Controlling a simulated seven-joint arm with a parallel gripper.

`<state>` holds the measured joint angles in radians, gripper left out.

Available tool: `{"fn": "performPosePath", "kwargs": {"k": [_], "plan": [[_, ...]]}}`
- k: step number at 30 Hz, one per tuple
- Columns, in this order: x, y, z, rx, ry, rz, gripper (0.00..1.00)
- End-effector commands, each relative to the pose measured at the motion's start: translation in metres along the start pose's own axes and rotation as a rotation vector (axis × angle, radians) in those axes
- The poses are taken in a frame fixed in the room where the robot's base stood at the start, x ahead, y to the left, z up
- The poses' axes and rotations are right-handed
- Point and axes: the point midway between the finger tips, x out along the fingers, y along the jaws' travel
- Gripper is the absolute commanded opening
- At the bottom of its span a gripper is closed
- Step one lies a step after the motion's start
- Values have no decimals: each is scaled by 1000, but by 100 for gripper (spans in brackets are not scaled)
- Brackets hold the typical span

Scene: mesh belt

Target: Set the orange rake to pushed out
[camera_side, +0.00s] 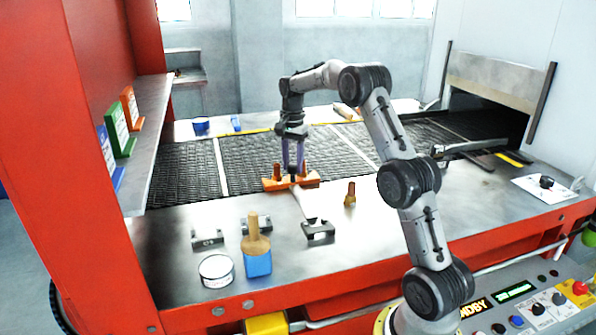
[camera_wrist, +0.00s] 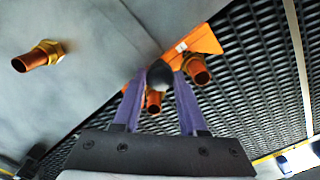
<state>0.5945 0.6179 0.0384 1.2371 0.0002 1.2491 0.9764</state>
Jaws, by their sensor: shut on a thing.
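The orange rake (camera_side: 270,184) lies with its head across the near edge of the mesh belt (camera_side: 255,160), and its pale handle (camera_side: 303,205) runs toward the front over the steel ledge. In the wrist view the orange head (camera_wrist: 205,41) lies beyond the fingers, over the belt's edge. My gripper (camera_side: 293,172) points down at the rake's middle. In the wrist view its purple fingers (camera_wrist: 160,78) are shut on the rake's dark knob (camera_wrist: 160,72). Two copper fittings, one on the left (camera_side: 277,170) and one on the right (camera_side: 303,169), stand at the head; their exact contact is unclear.
Another copper fitting (camera_side: 350,196) stands on the steel ledge right of the handle. Dark brackets (camera_side: 207,239), a round tin (camera_side: 216,269) and a brush in a blue holder (camera_side: 258,262) are nearer the front. Much of the belt left of the rake is clear.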

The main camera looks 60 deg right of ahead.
Motion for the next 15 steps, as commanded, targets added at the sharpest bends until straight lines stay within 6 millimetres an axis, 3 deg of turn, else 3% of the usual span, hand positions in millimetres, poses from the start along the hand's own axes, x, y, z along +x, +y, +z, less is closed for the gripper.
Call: {"fn": "performPosePath", "kwargs": {"k": [5,15], "plan": [[-1,-11,-12,0,5,-5,0],[-2,-16,-17,0,8,-9,0]]}}
